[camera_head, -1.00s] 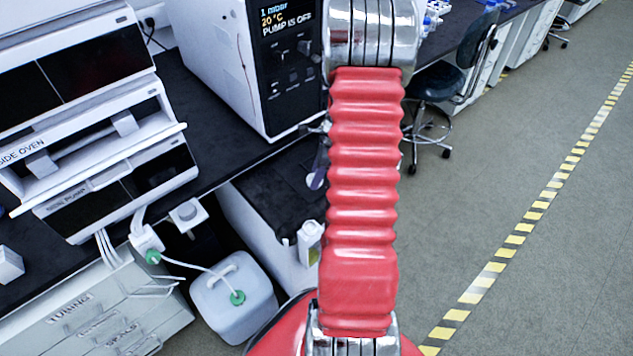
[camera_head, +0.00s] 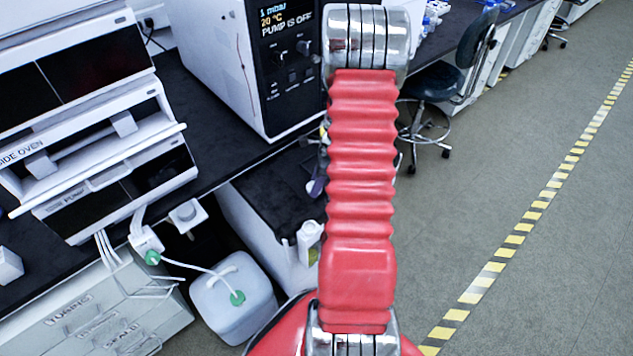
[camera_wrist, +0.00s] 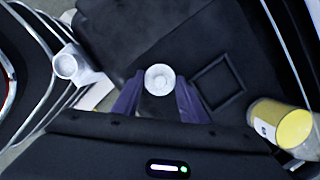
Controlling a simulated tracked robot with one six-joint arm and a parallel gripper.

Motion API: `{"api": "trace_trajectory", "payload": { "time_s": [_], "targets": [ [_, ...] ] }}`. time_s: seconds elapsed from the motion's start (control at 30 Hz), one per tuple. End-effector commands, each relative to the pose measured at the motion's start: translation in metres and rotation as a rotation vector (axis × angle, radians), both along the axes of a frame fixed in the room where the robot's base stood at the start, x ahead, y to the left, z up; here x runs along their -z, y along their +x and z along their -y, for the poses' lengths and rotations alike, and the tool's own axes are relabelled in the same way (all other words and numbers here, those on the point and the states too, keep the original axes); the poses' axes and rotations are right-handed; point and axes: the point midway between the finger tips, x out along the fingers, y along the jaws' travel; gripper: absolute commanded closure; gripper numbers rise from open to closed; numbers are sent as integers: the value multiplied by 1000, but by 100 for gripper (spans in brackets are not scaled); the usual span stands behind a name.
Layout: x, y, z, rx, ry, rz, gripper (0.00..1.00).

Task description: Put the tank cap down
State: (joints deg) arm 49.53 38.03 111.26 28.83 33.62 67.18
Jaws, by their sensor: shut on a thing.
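In the wrist view, a small round white cap (camera_wrist: 160,79) sits between the purple fingers of my gripper (camera_wrist: 159,92). The fingers are shut on it, one at each side, and its top faces the camera. Dark surface shows around and beyond it; I cannot tell the height of the cap above it. In the head view my red arm hides most of the gripper; a purple bit of it (camera_head: 318,186) shows left of the arm, over a black-topped cabinet (camera_head: 270,195).
A yellow-topped container (camera_wrist: 281,125) stands at the right in the wrist view, near a dark square outline (camera_wrist: 218,82). A white fitting (camera_wrist: 72,66) is at the left. In the head view, a white tank (camera_head: 235,305) with green fittings stands beside the cabinet.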

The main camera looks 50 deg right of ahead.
Motion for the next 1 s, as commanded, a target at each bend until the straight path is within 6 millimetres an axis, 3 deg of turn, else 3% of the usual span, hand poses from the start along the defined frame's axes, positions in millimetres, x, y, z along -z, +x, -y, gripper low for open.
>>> {"api": "trace_trajectory", "payload": {
  "time_s": [0.13, 0.57, 1.0],
  "targets": [
    [1, 0, 0, 0, 0, 0, 54],
    [-7, 0, 1, -1, -1, 1, 53],
    [-69, -14, 12, 0, -2, 3, 53]
  ]
}}
